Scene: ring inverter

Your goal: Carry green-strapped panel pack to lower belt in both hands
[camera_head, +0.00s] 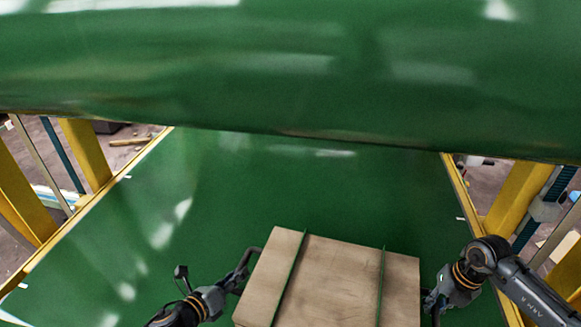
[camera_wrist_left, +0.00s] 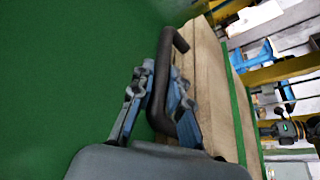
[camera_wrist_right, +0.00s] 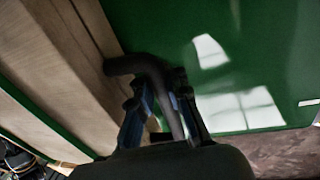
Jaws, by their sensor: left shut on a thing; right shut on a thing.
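The panel pack (camera_head: 335,280) is a light wooden block with two green straps, at the bottom middle of the head view, over the lower green belt (camera_head: 240,190). My left gripper (camera_head: 238,275) is shut on the dark handle at the pack's left side; the handle (camera_wrist_left: 165,85) shows between its fingers in the left wrist view. My right gripper (camera_head: 432,300) is at the pack's right side, shut on the other dark handle (camera_wrist_right: 165,90). I cannot tell whether the pack's underside touches the belt.
A large green upper belt (camera_head: 290,70) crosses the top of the head view, above and beyond the pack. Yellow frame posts (camera_head: 88,155) stand at the left, with more (camera_head: 510,200) at the right. The lower belt beyond the pack is bare.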

